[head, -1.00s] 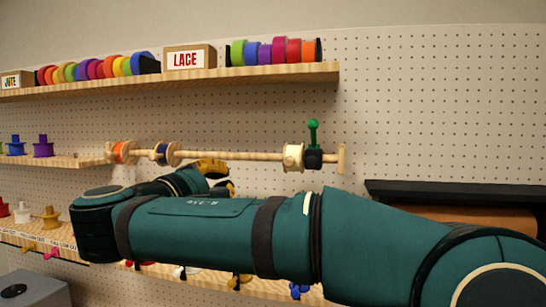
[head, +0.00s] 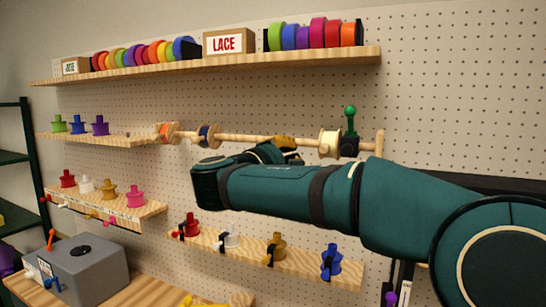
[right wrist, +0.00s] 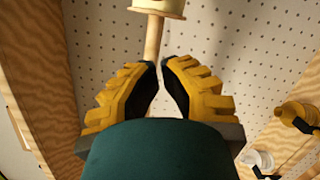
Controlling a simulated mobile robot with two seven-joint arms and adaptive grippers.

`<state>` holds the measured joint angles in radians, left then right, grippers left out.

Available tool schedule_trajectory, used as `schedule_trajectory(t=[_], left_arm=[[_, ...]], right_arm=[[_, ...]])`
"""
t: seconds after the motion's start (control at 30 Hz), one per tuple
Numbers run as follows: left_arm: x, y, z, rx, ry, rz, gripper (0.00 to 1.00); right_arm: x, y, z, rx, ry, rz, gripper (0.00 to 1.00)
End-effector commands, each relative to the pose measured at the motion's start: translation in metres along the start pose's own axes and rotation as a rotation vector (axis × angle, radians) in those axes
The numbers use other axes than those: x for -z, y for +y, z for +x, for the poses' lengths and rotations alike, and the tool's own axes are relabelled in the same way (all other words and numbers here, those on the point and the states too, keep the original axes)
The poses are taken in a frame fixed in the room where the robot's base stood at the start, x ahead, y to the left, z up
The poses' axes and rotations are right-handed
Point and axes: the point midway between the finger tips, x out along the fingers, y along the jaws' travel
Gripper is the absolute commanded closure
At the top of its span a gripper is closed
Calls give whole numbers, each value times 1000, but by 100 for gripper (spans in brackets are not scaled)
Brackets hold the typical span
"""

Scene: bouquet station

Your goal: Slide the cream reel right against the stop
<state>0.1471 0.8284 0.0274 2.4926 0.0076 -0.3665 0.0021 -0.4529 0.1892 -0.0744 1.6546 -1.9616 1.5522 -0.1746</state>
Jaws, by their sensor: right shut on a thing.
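The cream reel (head: 330,143) sits on a horizontal wooden rod (head: 245,138), near its right end. It appears to be right beside a black stop (head: 349,147) with a green knob (head: 350,111); I cannot tell whether they touch. My right gripper (head: 285,143) is at the rod left of the cream reel, partly hidden behind my arm. In the right wrist view my gripper (right wrist: 160,66) has its yellow fingers closed around the rod (right wrist: 153,40), with the cream reel (right wrist: 160,6) a little apart beyond the fingertips. My left gripper is not in view.
An orange-cored reel (head: 167,132) and a blue-cored reel (head: 207,134) sit farther left on the rod. A shelf (head: 230,66) with coloured rolls runs above. A lower shelf (head: 300,265) holds several spools. A grey box (head: 85,270) stands lower left.

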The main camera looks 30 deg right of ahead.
Motion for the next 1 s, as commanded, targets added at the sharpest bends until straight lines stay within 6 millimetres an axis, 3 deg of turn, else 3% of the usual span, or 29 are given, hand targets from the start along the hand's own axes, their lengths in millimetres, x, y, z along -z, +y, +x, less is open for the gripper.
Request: schedule_trajectory(t=[0.03,0.23,1.0], left_arm=[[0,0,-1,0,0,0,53],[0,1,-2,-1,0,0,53],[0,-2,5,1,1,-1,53]], right_arm=[[-11,2,0,0,1,6,100],[-30,1,5,-1,2,4,100],[-48,-1,9,-1,1,3,100]])
